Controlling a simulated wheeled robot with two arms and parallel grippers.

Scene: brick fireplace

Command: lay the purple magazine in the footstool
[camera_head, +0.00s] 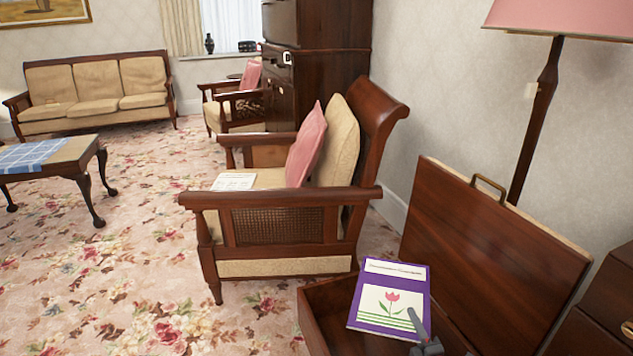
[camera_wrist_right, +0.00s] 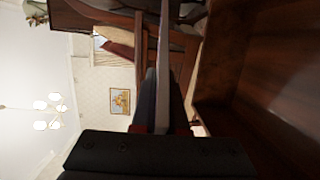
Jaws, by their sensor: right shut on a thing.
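The purple magazine (camera_head: 390,298), with a pink tulip on its cover, is held over the open footstool (camera_head: 318,318) at the lower right of the head view. The footstool is a dark wooden box with its lid (camera_head: 490,240) raised. My right gripper (camera_head: 420,334) is shut on the magazine's near right corner. In the wrist view the magazine (camera_wrist_right: 164,60) shows edge-on between the fingers of my right gripper (camera_wrist_right: 163,110). The magazine hides part of the box's inside; I cannot tell whether it touches the box. My left gripper is not in view.
A wooden armchair (camera_head: 275,228) with a pink cushion and a paper on its seat stands just beyond the footstool. A floor lamp (camera_head: 540,110) stands behind the lid, and a dark drawer unit (camera_head: 605,300) at right. Flowered carpet is open at left.

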